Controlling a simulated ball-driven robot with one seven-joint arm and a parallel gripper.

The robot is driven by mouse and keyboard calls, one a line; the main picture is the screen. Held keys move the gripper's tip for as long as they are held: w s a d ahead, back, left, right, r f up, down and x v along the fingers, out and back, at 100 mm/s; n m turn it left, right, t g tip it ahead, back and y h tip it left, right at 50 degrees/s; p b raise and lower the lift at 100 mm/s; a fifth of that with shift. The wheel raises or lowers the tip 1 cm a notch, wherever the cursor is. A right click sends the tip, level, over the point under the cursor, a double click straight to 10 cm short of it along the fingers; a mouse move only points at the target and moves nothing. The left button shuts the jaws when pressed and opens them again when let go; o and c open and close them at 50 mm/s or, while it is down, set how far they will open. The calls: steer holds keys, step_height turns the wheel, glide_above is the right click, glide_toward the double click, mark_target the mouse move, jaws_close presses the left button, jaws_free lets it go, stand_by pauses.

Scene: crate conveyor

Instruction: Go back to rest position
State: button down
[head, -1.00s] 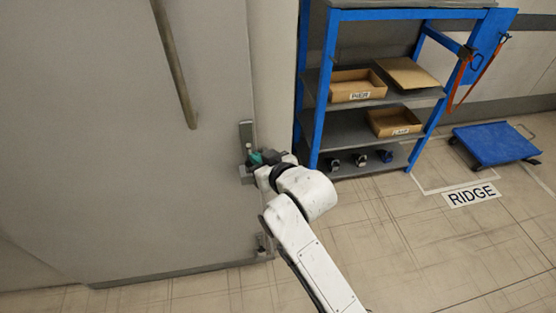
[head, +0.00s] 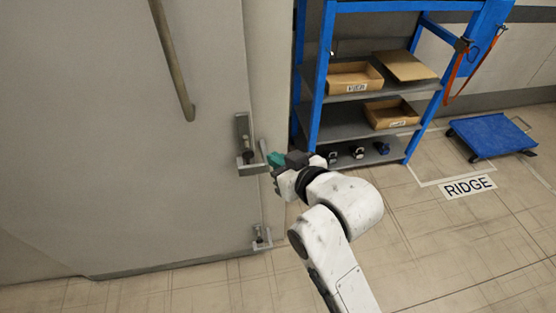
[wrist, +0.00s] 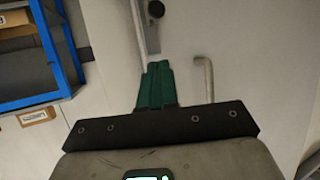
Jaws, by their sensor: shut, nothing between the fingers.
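My gripper (head: 275,160) is in front of the grey door (head: 130,160), just right of the door's lever handle (head: 252,168). Its green fingers are together with nothing between them. In the wrist view the closed green fingers of my gripper (wrist: 155,70) point toward the door surface. The handle (wrist: 150,12) shows beyond the fingertips there, and I cannot tell the exact gap. A long pull bar (head: 174,60) is on the door's upper part.
A blue shelf rack (head: 318,90) stands right of the door, with cardboard boxes (head: 392,113) and small dark items on its shelves. A blue flat cart (head: 490,137) sits at far right by a floor label "RIDGE" (head: 469,187). The tiled floor at lower right is clear.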

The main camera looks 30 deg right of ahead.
stand_by(0.3)
steer(key=s+d+f+g, duration=0.3)
steer(key=s+f+g, duration=0.3)
steer(key=s+f, duration=0.4)
steer(key=s+d+f+m+g+h, duration=0.1)
steer(key=s+d+f+g, duration=0.2)
steer(key=s, duration=1.5)
step_height(320, 180, down, 7)
steer(key=g, duration=0.3)
steer(key=shift+g, duration=0.3)
